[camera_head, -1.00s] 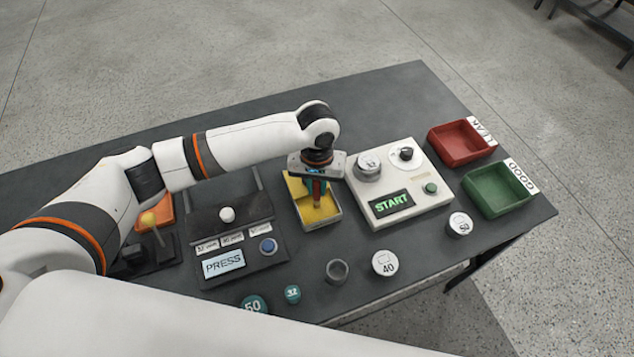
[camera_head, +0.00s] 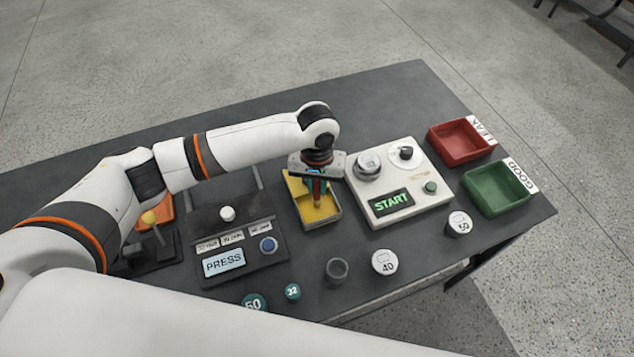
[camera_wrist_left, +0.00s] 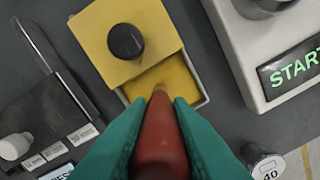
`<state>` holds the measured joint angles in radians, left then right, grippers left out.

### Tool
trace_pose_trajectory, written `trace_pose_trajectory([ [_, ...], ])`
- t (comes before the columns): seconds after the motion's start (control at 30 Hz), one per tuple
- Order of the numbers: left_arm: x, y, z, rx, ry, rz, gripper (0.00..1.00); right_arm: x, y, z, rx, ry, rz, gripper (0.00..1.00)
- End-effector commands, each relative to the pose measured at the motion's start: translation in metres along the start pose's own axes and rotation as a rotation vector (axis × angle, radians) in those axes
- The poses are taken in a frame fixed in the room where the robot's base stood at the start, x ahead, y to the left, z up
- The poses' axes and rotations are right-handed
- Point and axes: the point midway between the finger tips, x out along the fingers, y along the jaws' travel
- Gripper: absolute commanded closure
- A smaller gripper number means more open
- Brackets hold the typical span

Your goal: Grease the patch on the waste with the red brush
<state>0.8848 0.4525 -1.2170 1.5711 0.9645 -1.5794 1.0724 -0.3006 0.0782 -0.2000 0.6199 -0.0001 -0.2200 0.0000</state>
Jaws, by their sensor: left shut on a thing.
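My left gripper (camera_head: 317,188) is shut on the red brush (camera_wrist_left: 160,138), its teal fingers on either side of it. The brush points down, and its tan tip lies over the open part of the yellow grease tray (camera_head: 321,212). I cannot tell whether the tip touches the grease. The tray also shows in the left wrist view (camera_wrist_left: 176,78), with a yellow cover and black knob at its far end. A grey round fitting with a pale top (camera_head: 368,163), perhaps the waste, sits on the white START machine (camera_head: 415,207). No patch can be made out. My right gripper is not in view.
A dark press (camera_head: 240,245) stands left of the tray. Red (camera_head: 461,143) and green (camera_head: 497,190) bins are at the right. Along the front are a grey cup (camera_head: 337,270), white-topped pieces (camera_head: 384,262) and teal pieces (camera_head: 292,293). The back of the table is clear.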

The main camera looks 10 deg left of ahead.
Motion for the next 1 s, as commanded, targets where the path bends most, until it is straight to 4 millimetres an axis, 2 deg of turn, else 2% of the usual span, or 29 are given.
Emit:
trace_pose_trajectory([
  [1.0, 0.0021, 0.0003, -0.001, 0.0, 0.003, 0.002, 1.0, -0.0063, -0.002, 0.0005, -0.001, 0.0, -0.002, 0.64],
])
